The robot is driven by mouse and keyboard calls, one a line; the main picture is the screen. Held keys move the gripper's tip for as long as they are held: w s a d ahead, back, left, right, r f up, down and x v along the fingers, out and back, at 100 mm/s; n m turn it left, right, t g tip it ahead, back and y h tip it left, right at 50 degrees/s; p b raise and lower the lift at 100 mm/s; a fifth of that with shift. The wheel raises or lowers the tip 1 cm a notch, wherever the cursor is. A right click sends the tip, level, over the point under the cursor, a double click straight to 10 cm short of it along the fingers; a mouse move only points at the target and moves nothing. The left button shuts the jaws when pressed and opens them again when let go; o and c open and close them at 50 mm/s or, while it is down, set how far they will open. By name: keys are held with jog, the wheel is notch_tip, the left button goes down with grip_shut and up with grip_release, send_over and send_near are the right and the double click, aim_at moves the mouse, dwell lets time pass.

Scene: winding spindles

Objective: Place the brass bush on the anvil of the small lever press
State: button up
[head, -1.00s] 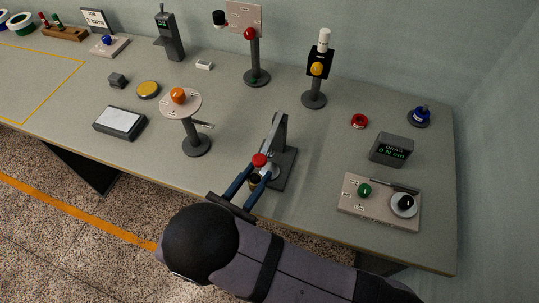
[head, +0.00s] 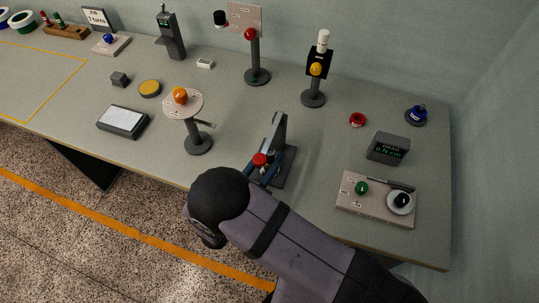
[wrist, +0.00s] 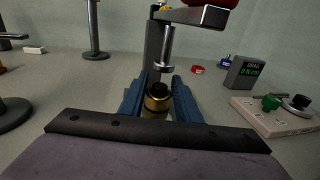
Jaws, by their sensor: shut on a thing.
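The small lever press (head: 279,133) stands near the table's front edge, with a red knob (head: 260,160) on its lever. In the wrist view its steel ram (wrist: 166,52) hangs above and just beyond the brass bush (wrist: 157,103). The bush is upright, with a dark top. My gripper (wrist: 159,96) is shut on it, a blue finger on each side. In the head view my gripper (head: 263,174) is at the front of the press, partly hidden by my arm. The bush and the anvil cannot be made out there. I cannot tell whether the bush touches the anvil.
A round-topped stand with an orange knob (head: 180,96) is left of the press. A panel with a green knob (head: 361,188) and a drag readout box (head: 388,148) are to its right. A post with a yellow knob (head: 315,69) stands behind it.

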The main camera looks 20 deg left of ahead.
jog(key=shift+f, duration=0.25)
jog(key=o, duration=1.1)
jog(key=shift+r, duration=0.25)
jog(key=b+v, duration=0.4)
jog(key=v, duration=0.8)
jog(key=shift+f, duration=0.15)
